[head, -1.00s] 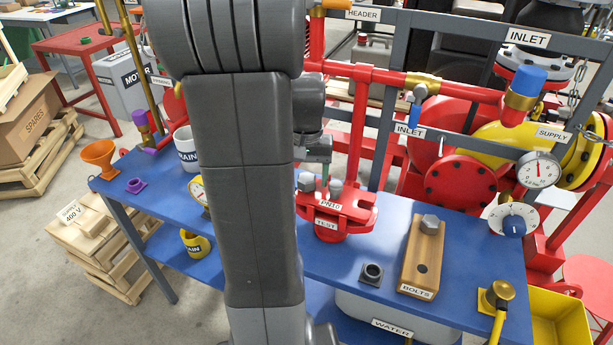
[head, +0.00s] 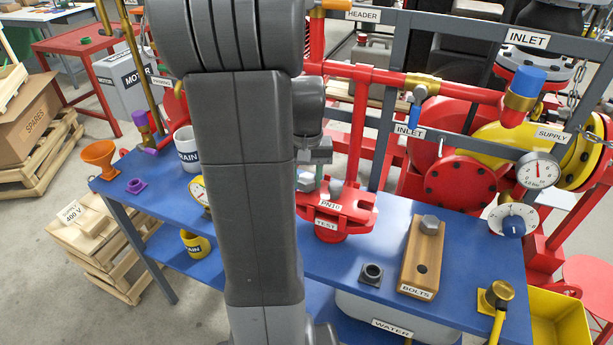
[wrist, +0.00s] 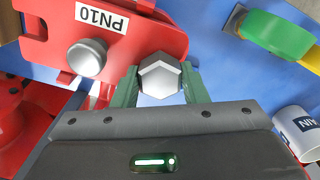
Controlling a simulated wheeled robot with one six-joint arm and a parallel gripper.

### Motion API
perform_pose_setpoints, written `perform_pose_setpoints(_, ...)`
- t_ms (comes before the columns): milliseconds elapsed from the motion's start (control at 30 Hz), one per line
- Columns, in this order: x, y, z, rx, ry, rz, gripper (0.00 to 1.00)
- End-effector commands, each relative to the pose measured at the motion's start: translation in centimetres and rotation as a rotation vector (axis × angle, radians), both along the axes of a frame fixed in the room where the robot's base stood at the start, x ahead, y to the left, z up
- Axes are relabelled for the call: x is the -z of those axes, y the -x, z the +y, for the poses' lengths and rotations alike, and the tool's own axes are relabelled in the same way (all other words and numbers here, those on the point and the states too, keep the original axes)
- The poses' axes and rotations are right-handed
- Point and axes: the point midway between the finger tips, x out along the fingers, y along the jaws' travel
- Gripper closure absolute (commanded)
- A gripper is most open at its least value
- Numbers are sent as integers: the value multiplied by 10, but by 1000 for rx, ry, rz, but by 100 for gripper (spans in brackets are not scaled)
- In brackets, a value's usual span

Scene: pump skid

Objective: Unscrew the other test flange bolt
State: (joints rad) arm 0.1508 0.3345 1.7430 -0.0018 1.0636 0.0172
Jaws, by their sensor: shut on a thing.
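The red test flange (head: 345,222) stands on the blue bench, with its PN10 and TEST labels facing the head camera. In the wrist view, my gripper (wrist: 160,88) has its green fingers shut on a silver hex bolt (wrist: 160,72) at the edge of the red flange (wrist: 150,32). I cannot tell how far the bolt's thread sits in the flange. A second, rounded silver piece (wrist: 87,57) stands on the flange beside it, apart from the fingers. In the head view my arm hides part of the gripper (head: 318,172).
A wooden BOLTS block (head: 411,262) on the bench holds one hex bolt (head: 430,224) and has an empty hole in front. A small dark square fitting (head: 371,273) lies left of it. A white mug (head: 186,150) stands left of my arm. Red pipework rises behind the flange.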

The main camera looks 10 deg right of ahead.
Motion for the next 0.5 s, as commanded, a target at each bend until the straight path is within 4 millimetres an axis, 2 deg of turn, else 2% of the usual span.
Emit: perform_pose_setpoints(500,-1,0,0,-583,0,1,84)
